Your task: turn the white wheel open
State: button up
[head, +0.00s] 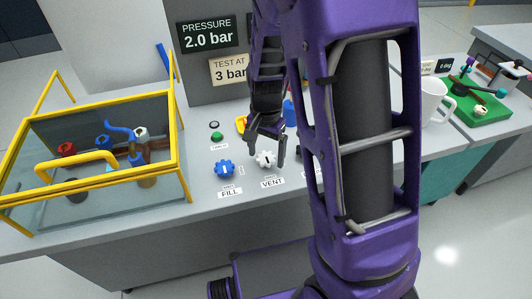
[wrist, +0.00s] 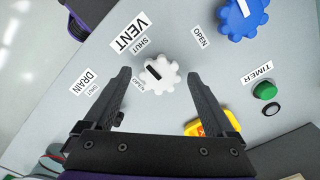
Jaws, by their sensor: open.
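The white wheel (head: 265,158) is on the grey bench top behind the VENT label (head: 272,182). In the wrist view the white wheel (wrist: 160,72) lies just past and between the fingertips, with a dark pointer bar on its face. SHUT and OPEN marks are printed around it; the bar's exact setting is hard to tell. My gripper (head: 267,153) is open above the wheel, its fingers pointing down on either side. In the wrist view my gripper (wrist: 160,76) has its fingers wide apart and nothing between them is gripped.
A blue wheel (head: 224,169) with a FILL label (head: 230,191) sits left of the white one. A green button (head: 217,136) is behind it. A yellow object (wrist: 207,125) is close to one finger. A yellow-framed glass tank (head: 178,130) stands on the left.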

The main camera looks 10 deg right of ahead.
jog(key=c, duration=1.4)
jog(key=shift+o, duration=0.2)
jog(key=shift+n, duration=0.3)
jog(key=n, duration=1.2)
jog(key=shift+r+n+p, duration=0.1)
jog(key=shift+n+p, duration=0.85)
jog(key=shift+n, duration=1.65)
